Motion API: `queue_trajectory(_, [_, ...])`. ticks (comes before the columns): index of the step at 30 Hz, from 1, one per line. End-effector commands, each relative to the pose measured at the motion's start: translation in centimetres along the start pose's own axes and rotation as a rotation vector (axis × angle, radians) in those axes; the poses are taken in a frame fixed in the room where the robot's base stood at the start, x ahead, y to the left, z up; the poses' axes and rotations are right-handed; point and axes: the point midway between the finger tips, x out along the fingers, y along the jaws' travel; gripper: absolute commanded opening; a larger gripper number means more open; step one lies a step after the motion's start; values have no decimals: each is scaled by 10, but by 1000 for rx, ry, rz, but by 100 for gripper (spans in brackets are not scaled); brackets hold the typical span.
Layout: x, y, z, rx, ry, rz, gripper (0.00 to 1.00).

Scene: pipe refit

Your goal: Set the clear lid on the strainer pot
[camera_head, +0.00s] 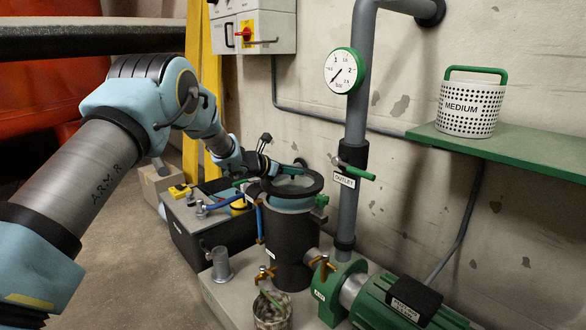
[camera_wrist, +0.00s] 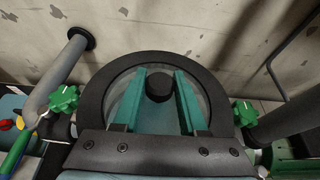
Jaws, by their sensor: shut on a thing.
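The clear lid (camera_head: 293,194) has a dark round rim and a black knob (camera_wrist: 159,86) at its centre. My gripper (camera_head: 287,171) is shut on the knob; its two teal fingers (camera_wrist: 160,78) lie on either side of it in the wrist view. The lid is roughly level, over the mouth of the dark cylindrical strainer pot (camera_head: 290,244). A pale teal band shows between the lid's rim and the dark pot body. I cannot tell whether the lid touches the pot. In the wrist view the lid hides the pot's mouth.
Green clamp knobs (camera_wrist: 63,98) (camera_wrist: 243,111) flank the lid. The grey outlet pipe (camera_head: 356,125) rises close behind the pot. A green pump (camera_head: 398,302) is at right and a small bucket (camera_head: 272,311) in front. A white MEDIUM basket (camera_head: 470,107) stands on the green shelf (camera_head: 520,155).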

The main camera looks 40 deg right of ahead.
Motion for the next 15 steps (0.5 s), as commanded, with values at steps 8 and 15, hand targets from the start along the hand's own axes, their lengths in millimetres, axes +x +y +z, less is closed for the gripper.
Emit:
queue_trajectory(8, [12,0,-27,-1,-2,0,0])
queue_trajectory(15, [16,0,-38,1,-3,1,0])
